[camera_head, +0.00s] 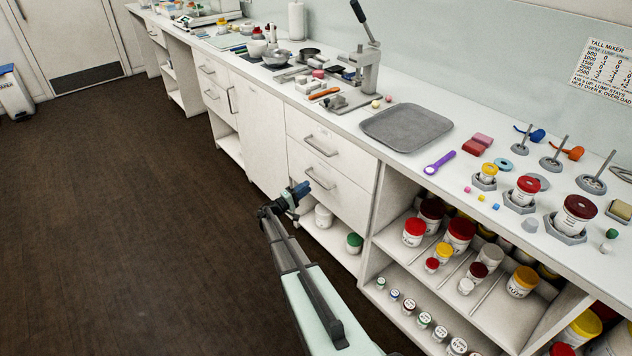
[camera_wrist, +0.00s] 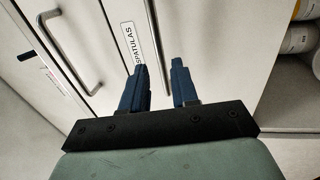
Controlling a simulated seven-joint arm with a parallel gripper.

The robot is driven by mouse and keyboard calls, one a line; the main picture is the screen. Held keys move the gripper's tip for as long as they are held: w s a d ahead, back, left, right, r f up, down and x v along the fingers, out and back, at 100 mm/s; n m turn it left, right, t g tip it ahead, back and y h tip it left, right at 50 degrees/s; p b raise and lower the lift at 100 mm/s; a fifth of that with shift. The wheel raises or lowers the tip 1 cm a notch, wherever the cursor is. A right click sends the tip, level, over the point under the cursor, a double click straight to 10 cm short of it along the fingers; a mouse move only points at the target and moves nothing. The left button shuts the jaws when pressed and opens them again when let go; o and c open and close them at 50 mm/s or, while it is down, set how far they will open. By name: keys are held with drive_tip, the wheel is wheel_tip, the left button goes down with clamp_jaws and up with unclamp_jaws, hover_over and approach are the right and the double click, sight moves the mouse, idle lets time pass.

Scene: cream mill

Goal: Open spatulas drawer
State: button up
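The spatulas drawer (camera_head: 345,200) is the lower of two white drawers under the counter, and it looks shut. Its SPATULAS label (camera_wrist: 132,46) shows in the wrist view. Its metal bar handle (camera_head: 318,180) also shows in the wrist view (camera_wrist: 153,35), running down between my fingers. My gripper (camera_head: 304,187) is at the drawer front, by this handle. In the wrist view its two blue fingers (camera_wrist: 160,66) are apart, one on each side of the bar. I cannot tell whether they touch it.
The upper drawer's handle (camera_head: 320,146) is close above and also shows in the wrist view (camera_wrist: 66,52). Open shelves with jars (camera_head: 354,242) lie below and to the right. A grey tray (camera_head: 405,127) sits on the counter. The dark floor (camera_head: 130,220) in front is clear.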

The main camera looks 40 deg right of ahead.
sight(316, 180)
drive_tip(key=d, duration=0.4)
drive_tip(key=d+r, duration=0.1)
drive_tip(key=d, duration=0.1)
drive_tip(key=shift+d+r, duration=0.1)
drive_tip(key=shift+d, duration=0.15)
drive_tip(key=shift+c, duration=0.3)
clamp_jaws()
